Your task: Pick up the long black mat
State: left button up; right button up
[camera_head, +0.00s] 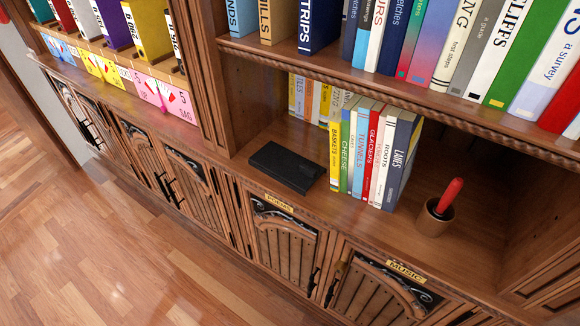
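A flat, black, oblong thing (286,167) lies on the lower shelf, left of the row of upright books. It is the only thing in view that fits the long black mat. It looks like a thick slab, and I cannot tell whether it is rolled or folded. Its near side faces the shelf's front edge, and bare wood surrounds it. Neither of my grippers is in view.
Upright books (372,150) stand just right of the black thing. A brown cup (435,217) with a red-handled item (449,196) stands farther right. A book-filled upper shelf (330,66) overhangs. Carved cabinet doors (283,243) are below. The wooden floor (90,240) is clear at left.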

aim_at(299, 172)
jog(key=z, duration=1)
jog(key=k, duration=0.35)
jog(key=z, duration=0.1)
